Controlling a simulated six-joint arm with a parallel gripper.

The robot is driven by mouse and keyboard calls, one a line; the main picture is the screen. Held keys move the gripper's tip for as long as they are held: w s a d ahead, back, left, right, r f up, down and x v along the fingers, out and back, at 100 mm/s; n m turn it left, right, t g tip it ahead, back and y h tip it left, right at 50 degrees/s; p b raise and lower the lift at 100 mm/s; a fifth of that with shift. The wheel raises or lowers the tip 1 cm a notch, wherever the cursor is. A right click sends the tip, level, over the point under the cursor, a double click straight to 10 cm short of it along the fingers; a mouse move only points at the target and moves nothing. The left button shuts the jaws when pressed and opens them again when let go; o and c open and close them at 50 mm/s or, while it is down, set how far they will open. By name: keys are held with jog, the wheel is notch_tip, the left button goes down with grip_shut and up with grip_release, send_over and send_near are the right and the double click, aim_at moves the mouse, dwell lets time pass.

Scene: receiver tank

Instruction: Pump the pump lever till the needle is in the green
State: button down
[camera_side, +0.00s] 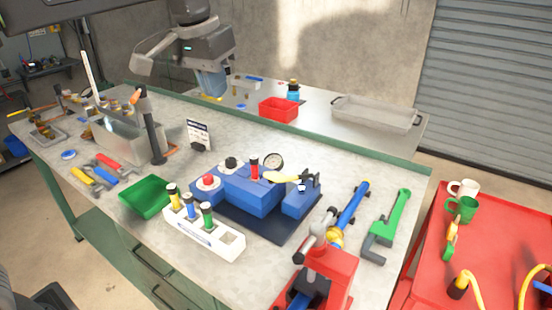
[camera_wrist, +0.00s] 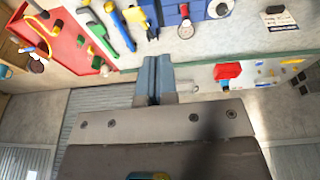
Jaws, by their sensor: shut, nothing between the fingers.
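The blue pump and tank unit (camera_side: 252,196) sits on a dark mat mid-bench. A yellow lever (camera_side: 283,177) lies nearly level along its right side and seems to be the pump lever. A round white-faced gauge (camera_side: 273,160) stands behind it. The needle and any green band are too small to read. My gripper (camera_side: 212,95) is well behind the unit, over the back of the bench, touching nothing. In the wrist view my gripper (camera_wrist: 153,62) has its blue-grey fingers together and empty. The gauge (camera_wrist: 220,8) and part of the blue unit (camera_wrist: 183,12) show at the top edge.
A red vise (camera_side: 325,275) stands at the front, near a green wrench (camera_side: 388,225). A white holder (camera_side: 203,232) with several coloured bottles and a green tray (camera_side: 147,196) are in front of the unit. A red bin (camera_side: 278,109) is at the back. A sign (camera_side: 198,134) stands left of the unit.

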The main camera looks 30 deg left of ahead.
jog(key=w+d+f+g, duration=0.1)
jog(key=w+d+f, duration=0.3)
jog(key=w, duration=0.6)
jog(key=d, duration=0.2)
jog(key=shift+d+g, duration=0.35)
jog(key=shift+g, duration=0.05)
jog(key=shift+f, duration=0.15)
send_over(277, 174)
jog(key=w, duration=0.2)
notch_tip(277, 174, down, 10)
jog(key=shift+a+r, duration=0.15)
jog(key=shift+s+f, duration=0.35)
jog(key=shift+f, duration=0.3)
jog(key=shift+s+f, duration=0.35)
jog(key=shift+f, duration=0.25)
jog(key=shift+s+f, duration=0.3)
jog(key=shift+f, duration=0.3)
